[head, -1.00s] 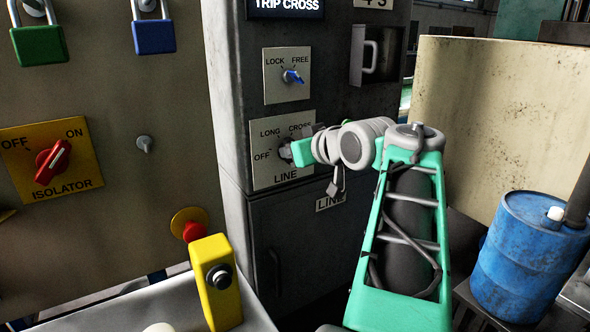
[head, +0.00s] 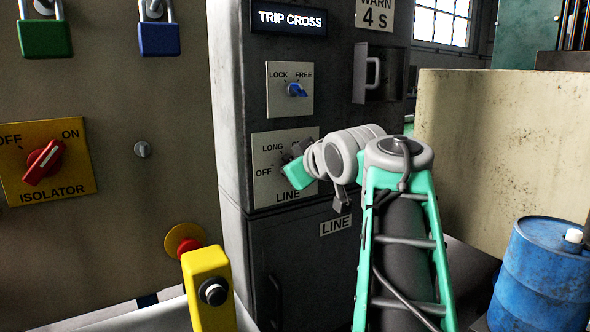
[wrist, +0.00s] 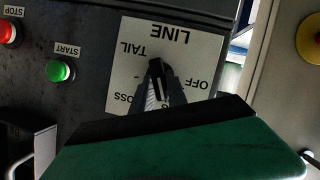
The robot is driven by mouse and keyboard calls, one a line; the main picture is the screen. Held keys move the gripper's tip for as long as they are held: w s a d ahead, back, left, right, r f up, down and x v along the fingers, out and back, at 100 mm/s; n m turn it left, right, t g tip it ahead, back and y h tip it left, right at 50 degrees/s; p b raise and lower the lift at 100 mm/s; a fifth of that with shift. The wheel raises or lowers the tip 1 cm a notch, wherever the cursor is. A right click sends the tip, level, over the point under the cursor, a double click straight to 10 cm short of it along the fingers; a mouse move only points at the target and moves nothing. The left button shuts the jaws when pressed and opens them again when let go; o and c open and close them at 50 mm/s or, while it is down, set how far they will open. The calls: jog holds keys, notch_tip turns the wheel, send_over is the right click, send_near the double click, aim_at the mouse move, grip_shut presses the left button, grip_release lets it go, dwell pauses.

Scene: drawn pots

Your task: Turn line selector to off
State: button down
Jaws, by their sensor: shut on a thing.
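The line selector is a dark knob (wrist: 157,68) on a pale plate (head: 264,193) marked LONG, OFF and LINE in the head view. In the wrist view the plate is upside down, with TAIL and OFF at either side of the knob. My gripper (wrist: 160,88) is shut on the knob, one finger on each side. In the head view my gripper (head: 290,164) is tilted at the plate, and my wrist covers most of the knob and the CROSS mark. I cannot tell which mark the knob points at.
A blue LOCK/FREE switch (head: 297,90) sits just above the selector, under a TRIP CROSS display (head: 289,19). A red isolator (head: 43,162) is on the left panel. A yellow box (head: 211,290) stands in front. A blue drum (head: 541,275) is at right.

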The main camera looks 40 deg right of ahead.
jog(key=shift+r, duration=0.1)
jog(key=c, duration=1.3)
grip_release()
jog(key=shift+s, duration=0.1)
jog(key=p+v, duration=0.1)
jog(key=v, duration=0.6)
jog(key=shift+s+a+r, duration=0.1)
jog(key=shift+s, duration=0.2)
